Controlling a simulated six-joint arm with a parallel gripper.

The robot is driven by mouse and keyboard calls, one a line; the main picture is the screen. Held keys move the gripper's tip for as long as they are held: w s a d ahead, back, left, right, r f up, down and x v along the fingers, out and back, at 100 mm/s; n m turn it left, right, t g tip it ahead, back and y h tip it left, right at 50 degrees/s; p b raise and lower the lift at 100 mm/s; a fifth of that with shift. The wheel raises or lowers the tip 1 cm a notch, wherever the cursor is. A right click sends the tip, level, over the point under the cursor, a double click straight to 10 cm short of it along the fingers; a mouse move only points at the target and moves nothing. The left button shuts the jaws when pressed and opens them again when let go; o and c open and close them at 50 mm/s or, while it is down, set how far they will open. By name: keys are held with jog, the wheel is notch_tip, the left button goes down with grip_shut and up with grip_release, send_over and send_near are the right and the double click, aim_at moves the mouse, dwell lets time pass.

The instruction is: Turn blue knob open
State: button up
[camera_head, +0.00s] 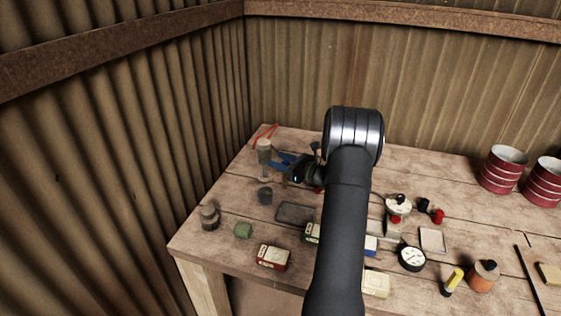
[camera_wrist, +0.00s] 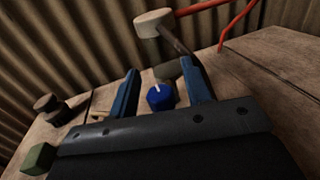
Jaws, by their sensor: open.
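The blue knob (camera_wrist: 160,98) shows in the wrist view with a short white mark on its top. It sits between the two blue fingers of my gripper (camera_wrist: 160,85), with a gap on either side. My gripper is open, and the fingers reach out past the knob on both sides; I cannot tell whether they are at its height. In the head view my gripper (camera_head: 284,162) is over the back left of the table, and I cannot make out the knob there.
A corrugated wall (camera_head: 130,150) rises at the left. Red cans (camera_head: 503,170) stand at the right.

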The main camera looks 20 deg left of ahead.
jog(key=v, duration=1.7)
jog(key=shift+d, duration=0.15)
jog(key=x, duration=1.7)
jog(key=shift+a, duration=0.25)
